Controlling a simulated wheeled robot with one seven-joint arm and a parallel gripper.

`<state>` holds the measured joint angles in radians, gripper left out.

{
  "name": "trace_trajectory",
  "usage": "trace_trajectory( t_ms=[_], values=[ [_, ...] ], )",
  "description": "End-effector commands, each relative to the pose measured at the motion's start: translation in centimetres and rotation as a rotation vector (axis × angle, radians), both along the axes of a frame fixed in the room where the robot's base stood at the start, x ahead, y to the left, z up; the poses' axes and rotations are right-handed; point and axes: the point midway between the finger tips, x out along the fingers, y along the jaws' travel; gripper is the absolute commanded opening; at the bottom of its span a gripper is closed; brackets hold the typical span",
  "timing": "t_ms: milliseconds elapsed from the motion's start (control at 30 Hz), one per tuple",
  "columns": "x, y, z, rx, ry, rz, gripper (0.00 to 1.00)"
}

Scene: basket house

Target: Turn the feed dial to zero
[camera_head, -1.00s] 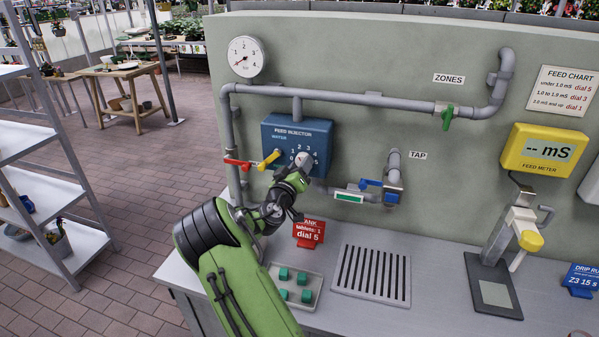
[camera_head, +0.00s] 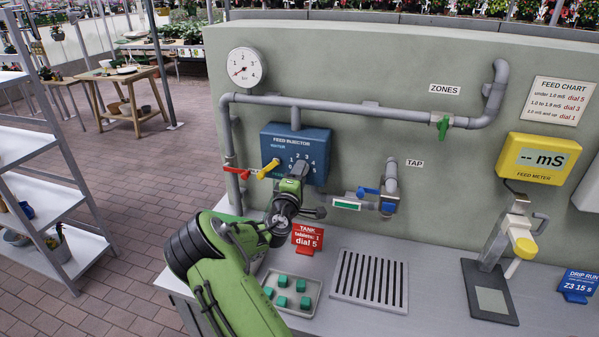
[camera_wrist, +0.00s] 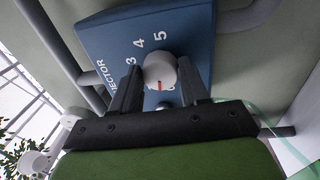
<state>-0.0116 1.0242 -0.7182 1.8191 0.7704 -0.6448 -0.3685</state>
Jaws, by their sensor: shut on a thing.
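The feed injector (camera_head: 316,142) is a blue box on the wall, with printed numbers. Its feed dial (camera_wrist: 159,68) is a round white knob with a short red mark. In the wrist view the numbers 3, 4 and 5 stand on the far side of the knob, and the red mark is on the near side, toward my gripper. My gripper (camera_wrist: 161,80) is shut on the dial, with one dark finger at either side. In the head view my gripper (camera_head: 296,172) hides most of the dial and the lower numbers.
A yellow-handled valve (camera_head: 269,168) and a red-handled valve (camera_head: 236,173) sit close at the left. The blue-handled tap (camera_head: 370,191) is at the right. Below stand a red tank sign (camera_head: 307,238), a tray of green blocks (camera_head: 313,312) and a drain grate (camera_head: 370,280).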

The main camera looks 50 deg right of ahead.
Motion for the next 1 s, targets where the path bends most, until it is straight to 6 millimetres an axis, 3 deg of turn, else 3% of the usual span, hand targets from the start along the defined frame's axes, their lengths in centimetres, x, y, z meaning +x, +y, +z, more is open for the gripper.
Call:
trace_trajectory(
  t_ms=[400,1000],
  values=[
    [-0.02,0.03,0.14,-0.122,0.245,0.002,0.14],
    [-0.02,0.02,0.0,-0.162,0.319,0.002,0.14]
  ],
)
